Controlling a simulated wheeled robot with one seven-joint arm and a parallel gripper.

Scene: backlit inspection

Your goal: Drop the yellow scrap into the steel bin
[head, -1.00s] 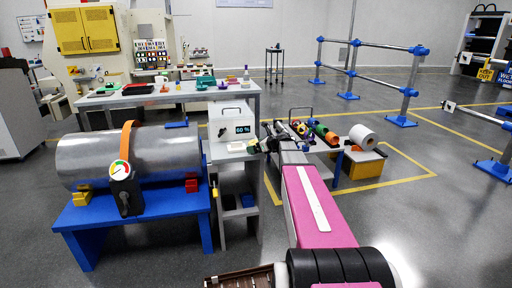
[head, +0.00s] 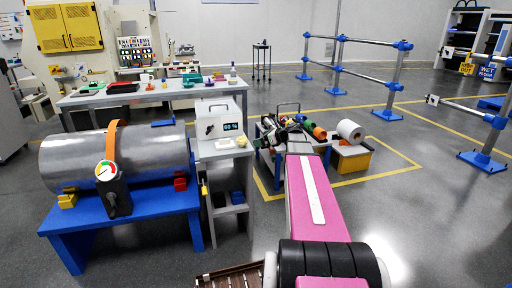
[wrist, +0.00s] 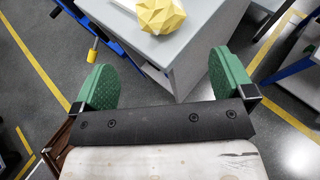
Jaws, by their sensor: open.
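The yellow scrap (wrist: 162,14) is a faceted, crumpled lump at the top edge of the wrist view, lying on the grey stand (wrist: 190,55) near its corner. In the head view the scrap (head: 242,141) is a small yellow spot on the grey stand's top (head: 226,153), beside a white piece. My gripper (wrist: 162,80) is open and empty in the wrist view, its green pads wide apart. The scrap lies beyond the fingertips, not between them. In the head view my pink arm reaches forward, and its gripper end is not clear. I cannot make out a steel bin.
A white box with a display (head: 219,120) stands at the back of the stand. A metal tank (head: 85,160) on a blue bench is at left. A blue table (head: 262,157) with rolls and bottles is right of the stand. Open floor (head: 440,215) lies at right.

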